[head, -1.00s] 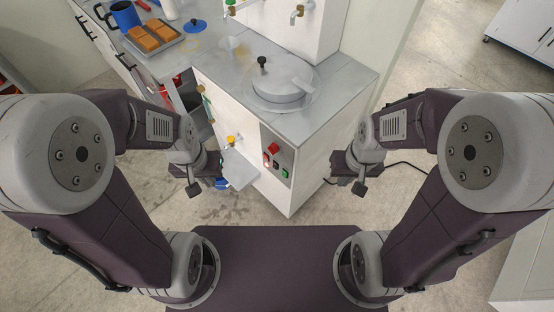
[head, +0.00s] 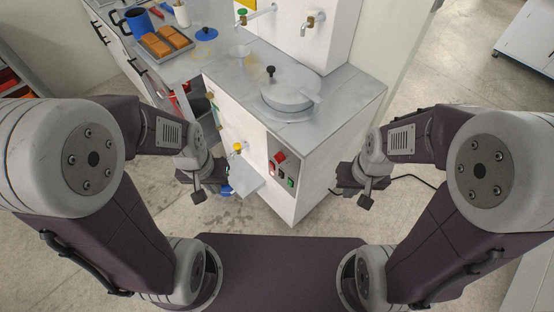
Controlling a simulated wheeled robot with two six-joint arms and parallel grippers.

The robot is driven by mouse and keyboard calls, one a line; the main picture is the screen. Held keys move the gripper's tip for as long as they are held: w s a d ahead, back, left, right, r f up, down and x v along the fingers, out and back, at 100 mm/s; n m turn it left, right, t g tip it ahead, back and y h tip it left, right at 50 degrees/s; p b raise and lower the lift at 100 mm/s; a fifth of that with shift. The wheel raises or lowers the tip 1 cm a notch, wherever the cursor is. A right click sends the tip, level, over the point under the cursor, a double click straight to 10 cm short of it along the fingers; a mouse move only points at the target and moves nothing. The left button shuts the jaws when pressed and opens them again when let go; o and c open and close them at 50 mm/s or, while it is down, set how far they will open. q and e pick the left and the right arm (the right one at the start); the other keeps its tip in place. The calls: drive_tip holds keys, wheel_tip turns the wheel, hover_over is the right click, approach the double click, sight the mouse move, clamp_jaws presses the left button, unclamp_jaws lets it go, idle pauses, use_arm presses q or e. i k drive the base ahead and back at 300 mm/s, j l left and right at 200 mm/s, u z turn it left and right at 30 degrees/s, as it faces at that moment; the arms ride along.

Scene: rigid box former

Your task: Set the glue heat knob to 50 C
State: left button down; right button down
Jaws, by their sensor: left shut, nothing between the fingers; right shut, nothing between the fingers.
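The white machine cabinet (head: 240,112) stands ahead of me. Its front panel (head: 287,188) carries a red round knob or button (head: 280,157), a small red switch and green buttons. A yellow knob (head: 238,147) sits on the face to the left of the panel. No temperature scale or 50 C mark is readable, and I cannot tell which control is the glue heat knob. My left gripper (head: 199,196) is shut and empty, left of the panel and apart from it. My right gripper (head: 365,202) is shut and empty, to the right of the cabinet.
A round grey lid (head: 289,92) with a black knob lies on the cabinet top. Taps (head: 311,20) stick out above it. A small shelf (head: 246,180) juts out below the yellow knob. A blue mug (head: 138,21) and a tray of orange blocks stand at the back left.

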sight(279, 157)
drive_tip(key=k+j+u, duration=0.1)
drive_tip(key=j+u, duration=0.3)
drive_tip(key=k+j+u, duration=0.1)
drive_tip(key=u, duration=0.25)
drive_tip(key=i+j, duration=0.05)
drive_tip(key=j, duration=0.05)
